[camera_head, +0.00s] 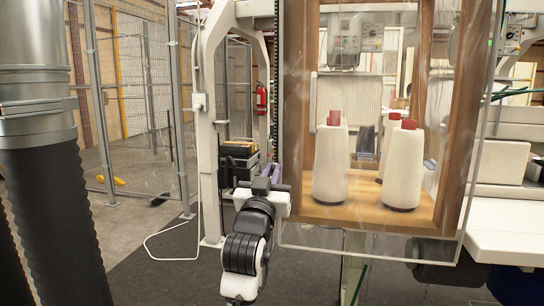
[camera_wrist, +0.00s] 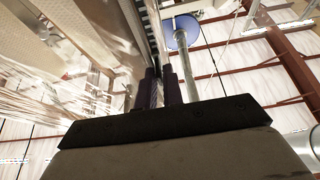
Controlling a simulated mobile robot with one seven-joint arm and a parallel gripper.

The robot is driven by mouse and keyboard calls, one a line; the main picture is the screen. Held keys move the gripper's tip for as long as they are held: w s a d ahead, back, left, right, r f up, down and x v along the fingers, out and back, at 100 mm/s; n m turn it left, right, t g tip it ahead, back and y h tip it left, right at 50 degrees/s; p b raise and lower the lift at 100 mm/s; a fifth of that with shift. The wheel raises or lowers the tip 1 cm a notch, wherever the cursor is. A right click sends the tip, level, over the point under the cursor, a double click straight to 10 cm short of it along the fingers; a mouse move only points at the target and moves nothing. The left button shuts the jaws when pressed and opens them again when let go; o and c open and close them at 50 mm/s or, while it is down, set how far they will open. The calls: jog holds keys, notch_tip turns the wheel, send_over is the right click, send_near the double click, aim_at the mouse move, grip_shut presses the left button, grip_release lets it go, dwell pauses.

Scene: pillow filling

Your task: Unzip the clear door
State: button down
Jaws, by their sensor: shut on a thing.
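The clear door (camera_head: 380,225) is a transparent panel in front of a wooden cabinet. A dark toothed zipper strip (camera_head: 277,80) runs down its left edge; above my gripper the strip shows as one line. My gripper (camera_head: 277,175) is at the lower part of this edge, shut on the zipper. In the wrist view the two dark fingers (camera_wrist: 160,88) are close together, and the toothed strip (camera_wrist: 155,30) runs down to them. The zipper's pull tab is hidden between the fingers.
Behind the door, white thread cones (camera_head: 330,165) with red tops stand on a wooden shelf (camera_head: 350,212). A white machine frame (camera_head: 208,120) stands left of the door. A white table (camera_head: 515,228) is at the right. Dark floor lies below.

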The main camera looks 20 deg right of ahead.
notch_tip(320, 180, down, 8)
jog(key=b, duration=0.3)
jog(key=shift+r, duration=0.1)
jog(key=c, duration=1.6)
grip_release()
jog(key=b+v, duration=0.1)
jog(key=v, duration=1.3)
jog(key=shift+b, duration=0.3)
jog(key=shift+w, duration=0.1)
